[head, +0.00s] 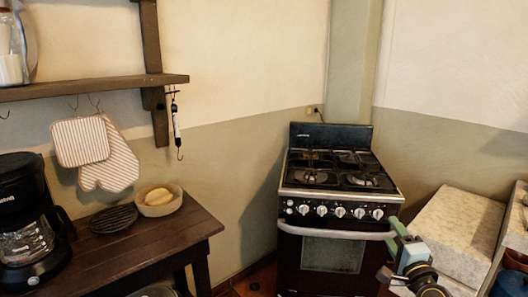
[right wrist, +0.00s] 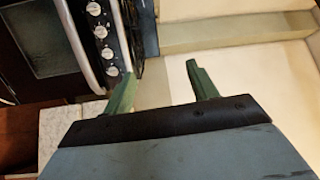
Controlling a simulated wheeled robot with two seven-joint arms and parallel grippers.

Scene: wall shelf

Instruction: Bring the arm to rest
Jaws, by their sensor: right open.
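My right gripper (head: 393,240) is at the lower right of the head view, in front of the stove's right side. It has green fingers. In the right wrist view the two fingers of my right gripper (right wrist: 160,72) stand apart, with nothing between them. My left gripper is not in the head view.
A black stove (head: 341,215) with a pale handle bar stands close by the gripper; its knobs also show in the right wrist view. A stone-topped counter (head: 459,225) is to the right. At left, a wooden table (head: 130,250) holds a coffee maker (head: 30,225) and a bowl (head: 160,207) below a wall shelf (head: 95,88).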

